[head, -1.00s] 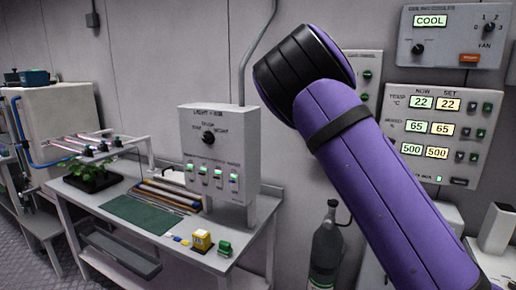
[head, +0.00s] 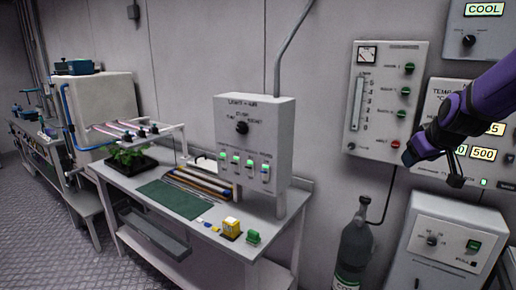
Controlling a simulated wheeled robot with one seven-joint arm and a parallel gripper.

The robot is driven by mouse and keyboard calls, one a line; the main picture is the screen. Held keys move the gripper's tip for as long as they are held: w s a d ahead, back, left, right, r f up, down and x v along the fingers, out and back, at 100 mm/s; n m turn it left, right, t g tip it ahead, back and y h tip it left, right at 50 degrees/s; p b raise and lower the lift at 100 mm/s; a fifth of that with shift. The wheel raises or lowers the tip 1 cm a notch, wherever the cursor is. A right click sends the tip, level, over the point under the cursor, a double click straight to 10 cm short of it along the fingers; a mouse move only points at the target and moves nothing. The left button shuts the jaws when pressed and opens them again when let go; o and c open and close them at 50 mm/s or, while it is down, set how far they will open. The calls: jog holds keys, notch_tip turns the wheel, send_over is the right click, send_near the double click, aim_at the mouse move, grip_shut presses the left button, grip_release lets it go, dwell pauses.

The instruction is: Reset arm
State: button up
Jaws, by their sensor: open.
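My purple arm (head: 485,105) reaches in from the right edge in the head view. My gripper (head: 432,170) is at its end, in front of the wall panels, pointing down and to the left. Its dark fingers look spread apart, and I see nothing held between them. It hangs in the air, away from the workbench, and partly covers the temperature panel (head: 442,98) behind it.
A workbench (head: 150,205) at centre left holds a plant tray (head: 122,166), a green mat (head: 175,198), a light control box (head: 253,140) and a yellow block (head: 231,228). A dark gas bottle (head: 356,245) stands right of it. Floor (head: 75,250) shows at lower left.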

jog(key=s+a+r+g, duration=0.1)
jog(key=s+a, duration=0.2)
jog(key=s, duration=0.6)
jog(key=s+a+r+m+g, duration=0.1)
jog(key=s+a, duration=0.3)
jog(key=s, duration=0.6)
jog(key=s+a+r+m+g+y, duration=0.1)
jog(key=s+a+r, duration=0.1)
jog(key=s, duration=0.7)
jog(key=shift+s+a+r, duration=0.2)
jog(key=shift+s+a, duration=0.15)
jog(key=shift+a, duration=0.4)
